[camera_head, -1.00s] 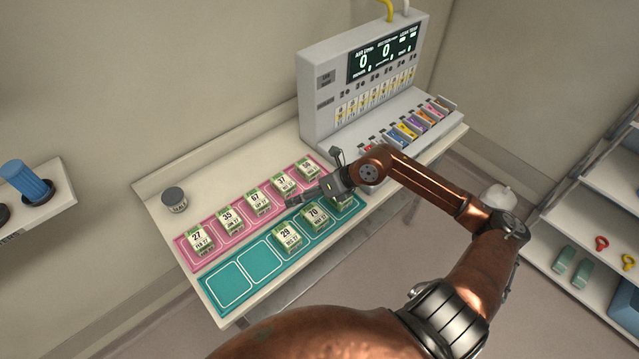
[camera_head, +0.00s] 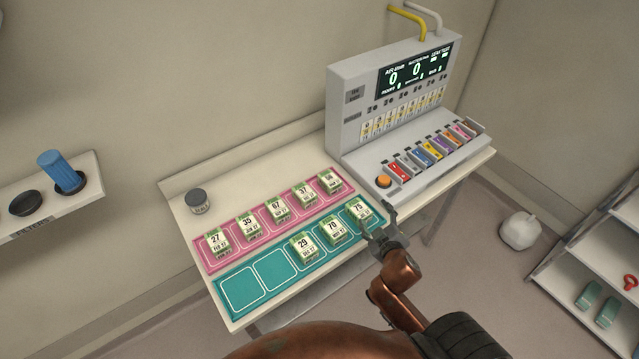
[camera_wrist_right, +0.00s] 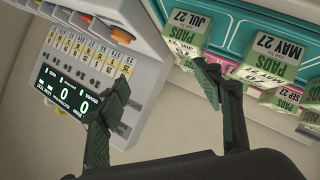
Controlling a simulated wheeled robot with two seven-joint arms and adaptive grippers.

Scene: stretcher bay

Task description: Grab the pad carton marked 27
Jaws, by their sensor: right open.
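The pad carton marked 27 (camera_head: 217,241) is a small green and white box at the left end of the pink mat (camera_head: 271,234). It stands in a row with cartons 35, 67, 37 and another. My right gripper (camera_head: 377,224) is open and empty at the right end of the teal mat (camera_head: 243,288), close to the carton marked 75 or similar (camera_head: 359,211), far from carton 27. In the right wrist view its two fingers (camera_wrist_right: 165,100) are spread apart, with green cartons beyond at upper right. Carton 27 cannot be identified there. My left gripper is not in view.
On the teal mat stand cartons 29 (camera_head: 303,246) and 70 (camera_head: 334,229); two left slots are empty. A grey test console (camera_head: 345,105) stands at the bench's right rear. A small grey jar (camera_head: 197,200) stands behind the pink mat. A shelf (camera_head: 600,255) is at right.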

